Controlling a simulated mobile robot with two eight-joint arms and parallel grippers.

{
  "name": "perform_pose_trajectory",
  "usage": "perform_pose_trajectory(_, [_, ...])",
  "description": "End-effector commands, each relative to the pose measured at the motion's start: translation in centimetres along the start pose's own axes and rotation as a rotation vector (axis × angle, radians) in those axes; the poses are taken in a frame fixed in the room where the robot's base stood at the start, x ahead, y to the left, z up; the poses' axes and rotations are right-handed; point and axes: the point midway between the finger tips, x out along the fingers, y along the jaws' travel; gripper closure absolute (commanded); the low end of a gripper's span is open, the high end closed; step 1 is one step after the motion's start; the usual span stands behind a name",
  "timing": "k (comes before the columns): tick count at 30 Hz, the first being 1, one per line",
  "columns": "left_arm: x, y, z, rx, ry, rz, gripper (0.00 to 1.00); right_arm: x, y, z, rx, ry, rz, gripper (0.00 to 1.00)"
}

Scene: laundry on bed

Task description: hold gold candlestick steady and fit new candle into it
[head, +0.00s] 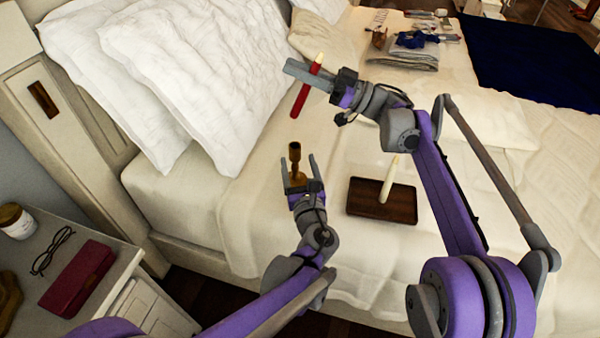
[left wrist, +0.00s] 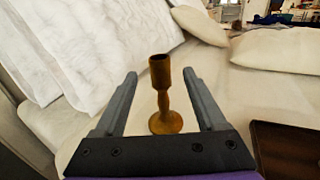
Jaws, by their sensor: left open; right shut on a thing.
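The gold candlestick (head: 295,152) stands upright on the bed with its socket empty; it also shows in the left wrist view (left wrist: 160,72). My left gripper (head: 298,162) is open, with a finger on either side of the candlestick and gaps to both. My right gripper (head: 308,72) is shut on a red candle (head: 300,101) with a pale cream upper end. It holds this candle slightly tilted, above and apart from the candlestick. A cream candle (head: 388,180) slants over the dark wooden tray (head: 365,208); how it rests is unclear.
White pillows (head: 200,70) lie left of and behind the candlestick. A nightstand (head: 125,262) at the lower left bears a jar (head: 15,222), glasses (head: 52,250) and a red case (head: 78,277). Folded cloth (head: 405,55) lies at the far side. Bare bedding surrounds the tray.

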Motion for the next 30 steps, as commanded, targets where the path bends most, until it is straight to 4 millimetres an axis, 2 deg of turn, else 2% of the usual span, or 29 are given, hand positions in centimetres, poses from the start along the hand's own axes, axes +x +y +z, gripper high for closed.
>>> perform_pose_trajectory(6, [4.5,0.1,0.0,0.000,0.001,0.002,0.27,0.0,0.0,0.0,0.000,0.000,0.000,1.00])
perform_pose_trajectory(12, [7.4,0.1,0.0,-0.002,0.001,0.002,0.27,0.0,0.0,0.0,0.000,0.000,0.000,1.00])
perform_pose_trajectory(18, [8.7,0.1,0.0,-0.002,0.001,0.001,0.27,0.0,0.0,0.0,0.000,0.000,0.000,1.00])
perform_pose_trajectory(26, [8.8,0.1,0.0,-0.002,0.001,0.001,0.27,0.0,0.0,0.0,0.000,0.000,0.000,1.00])
perform_pose_trajectory(27, [8.8,0.1,0.0,-0.003,0.001,0.001,0.29,0.0,0.0,0.0,0.000,0.000,0.000,1.00])
perform_pose_trajectory(30, [8.8,0.1,0.0,-0.003,0.001,0.001,0.47,0.0,0.0,0.0,0.000,0.000,0.000,1.00])
